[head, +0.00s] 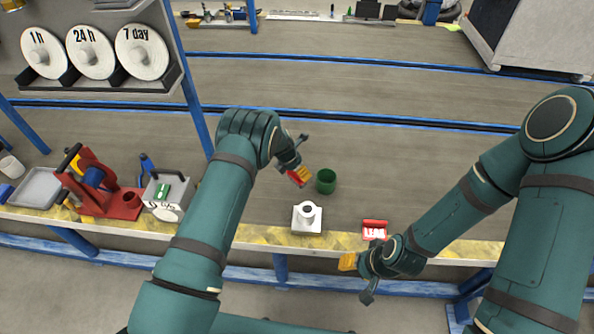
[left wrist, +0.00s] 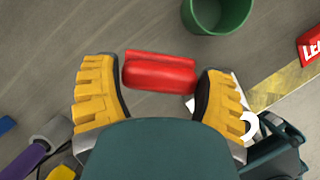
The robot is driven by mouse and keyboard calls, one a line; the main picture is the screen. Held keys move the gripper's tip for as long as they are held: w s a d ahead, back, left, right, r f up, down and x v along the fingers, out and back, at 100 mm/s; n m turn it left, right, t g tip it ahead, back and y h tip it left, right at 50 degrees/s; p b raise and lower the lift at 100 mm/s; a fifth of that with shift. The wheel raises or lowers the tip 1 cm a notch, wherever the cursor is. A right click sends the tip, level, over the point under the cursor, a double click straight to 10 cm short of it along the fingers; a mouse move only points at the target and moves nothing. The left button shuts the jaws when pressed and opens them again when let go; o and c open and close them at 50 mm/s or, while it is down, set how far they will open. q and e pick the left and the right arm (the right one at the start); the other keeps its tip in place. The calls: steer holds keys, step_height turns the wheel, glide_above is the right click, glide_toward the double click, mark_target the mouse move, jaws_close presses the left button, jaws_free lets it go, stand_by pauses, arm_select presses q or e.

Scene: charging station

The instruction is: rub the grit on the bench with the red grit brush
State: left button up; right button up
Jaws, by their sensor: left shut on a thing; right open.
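The red grit brush (left wrist: 160,74) lies between the two yellow fingers of my left gripper (left wrist: 160,88), which is shut on it. In the head view the left gripper (head: 300,175) holds the red brush (head: 296,180) over the bench (head: 400,165), left of a green cup. I cannot tell whether the brush touches the bench top. No grit stands out clearly on the grey bench. My right gripper (head: 348,262) is open at the bench's front edge, with its fingers only partly visible.
The green cup (head: 326,181) stands close to the brush. A white holder (head: 307,217) and a red lettered block (head: 374,230) sit near the yellow front edge. A red stand (head: 100,190) and a grey tray (head: 37,187) are at left. The bench behind the cup is clear.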

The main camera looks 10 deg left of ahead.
arm_select(q)
steer(key=shift+r, duration=0.1)
steer(key=shift+r+p, duration=0.7)
steer(key=shift+r, duration=0.8)
